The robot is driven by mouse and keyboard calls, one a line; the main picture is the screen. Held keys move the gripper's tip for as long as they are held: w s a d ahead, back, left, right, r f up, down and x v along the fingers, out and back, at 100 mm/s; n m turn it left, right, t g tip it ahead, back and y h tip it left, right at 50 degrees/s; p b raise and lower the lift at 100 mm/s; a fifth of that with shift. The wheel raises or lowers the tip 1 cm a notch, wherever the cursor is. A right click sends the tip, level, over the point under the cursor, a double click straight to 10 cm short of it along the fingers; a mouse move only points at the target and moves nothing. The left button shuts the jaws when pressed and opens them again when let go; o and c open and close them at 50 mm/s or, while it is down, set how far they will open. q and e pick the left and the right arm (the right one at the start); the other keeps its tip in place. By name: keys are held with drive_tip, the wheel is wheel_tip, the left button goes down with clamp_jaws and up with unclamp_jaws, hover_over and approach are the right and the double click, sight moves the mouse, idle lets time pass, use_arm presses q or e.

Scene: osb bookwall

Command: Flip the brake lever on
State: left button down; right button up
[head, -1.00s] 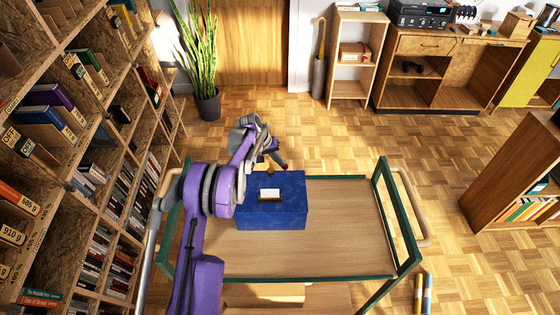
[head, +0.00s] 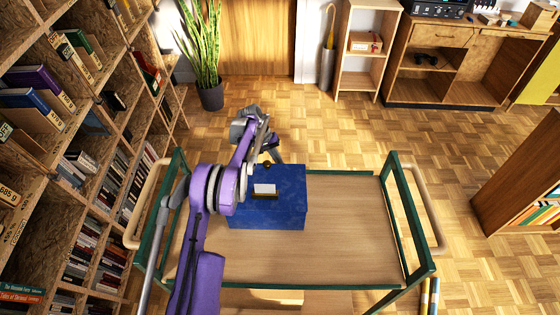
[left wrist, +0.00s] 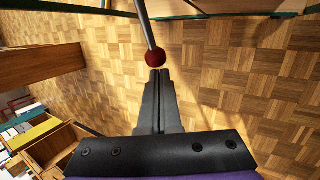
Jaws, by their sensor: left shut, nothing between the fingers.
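The brake lever shows in the left wrist view as a thin metal rod with a dark red ball knob (left wrist: 155,57) at its end, reaching in from the top. My left gripper (left wrist: 156,74) is shut and empty, its fingertips right at the knob's lower edge; I cannot tell whether they touch it. In the head view my left gripper (head: 275,156) is beyond the far edge of the green-framed cart (head: 345,232), pointing down. The lever cannot be made out there, behind the arm and box. My right gripper is not in view.
A blue box (head: 285,212) with a white label sits on the cart's top, under my left arm. A tall bookshelf (head: 45,150) stands close on the left. A potted plant (head: 210,95) stands at the back. Parquet floor (head: 340,130) is clear beyond the cart.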

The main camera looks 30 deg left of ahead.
use_arm(q)
drive_tip(key=shift+f, duration=0.3)
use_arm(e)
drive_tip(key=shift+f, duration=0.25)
